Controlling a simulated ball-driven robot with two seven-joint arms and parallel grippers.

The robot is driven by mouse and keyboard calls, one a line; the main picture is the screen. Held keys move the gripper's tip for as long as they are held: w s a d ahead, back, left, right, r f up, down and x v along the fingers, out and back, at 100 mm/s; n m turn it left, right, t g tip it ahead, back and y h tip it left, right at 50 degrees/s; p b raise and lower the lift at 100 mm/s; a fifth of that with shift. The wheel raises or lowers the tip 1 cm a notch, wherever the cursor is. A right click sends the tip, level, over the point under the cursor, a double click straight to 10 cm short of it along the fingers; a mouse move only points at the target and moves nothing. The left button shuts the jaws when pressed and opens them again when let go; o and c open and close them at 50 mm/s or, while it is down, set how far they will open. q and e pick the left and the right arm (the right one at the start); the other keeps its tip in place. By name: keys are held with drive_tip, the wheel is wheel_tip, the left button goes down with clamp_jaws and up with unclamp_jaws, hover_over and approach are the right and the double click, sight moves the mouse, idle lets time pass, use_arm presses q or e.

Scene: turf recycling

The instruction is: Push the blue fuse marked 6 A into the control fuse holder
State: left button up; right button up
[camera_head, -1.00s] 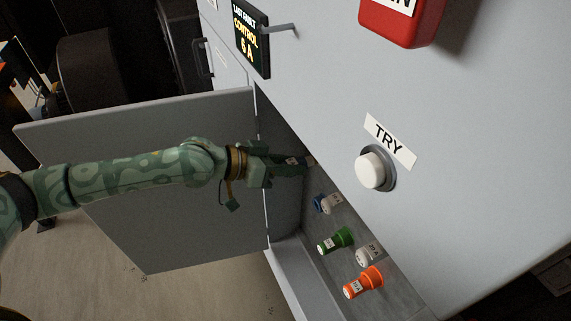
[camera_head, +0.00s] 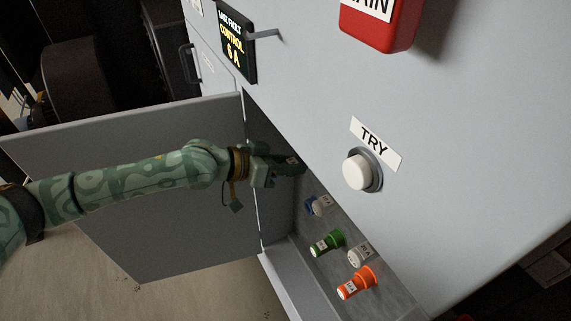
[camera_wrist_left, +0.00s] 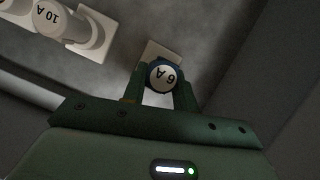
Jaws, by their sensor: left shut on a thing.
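My left gripper (camera_head: 290,165) reaches past the open door into the cabinet's lower bay. In the left wrist view its fingers (camera_wrist_left: 165,90) are shut on the 6 A fuse (camera_wrist_left: 163,77), whose white end with the marking faces the camera and whose rim looks dark blue. A pale square piece (camera_wrist_left: 158,51) shows right behind the fuse on the grey back wall. Whether the fuse is seated in a holder there cannot be told. In the head view the fuse is mostly hidden by the gripper. My right gripper is not in view.
Green (camera_head: 327,243), orange (camera_head: 358,283) and white (camera_head: 360,254) fuses, and a blue piece (camera_head: 310,205), sit below the gripper. A 10 A fuse (camera_wrist_left: 55,20) is nearby in the wrist view. The open door (camera_head: 150,190) and TRY button (camera_head: 362,170) flank the bay.

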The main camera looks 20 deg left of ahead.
use_arm(q)
drive_tip(key=shift+w+d, duration=0.25)
drive_tip(key=o, duration=1.1)
drive_tip(key=shift+c, duration=0.2)
drive_tip(key=b+v, duration=0.3)
drive_tip(key=v, duration=1.3)
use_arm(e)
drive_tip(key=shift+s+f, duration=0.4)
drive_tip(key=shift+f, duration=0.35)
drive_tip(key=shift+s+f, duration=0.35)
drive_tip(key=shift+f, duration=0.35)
use_arm(q)
drive_tip(key=shift+a+r, duration=0.1)
drive_tip(key=shift+a, duration=0.05)
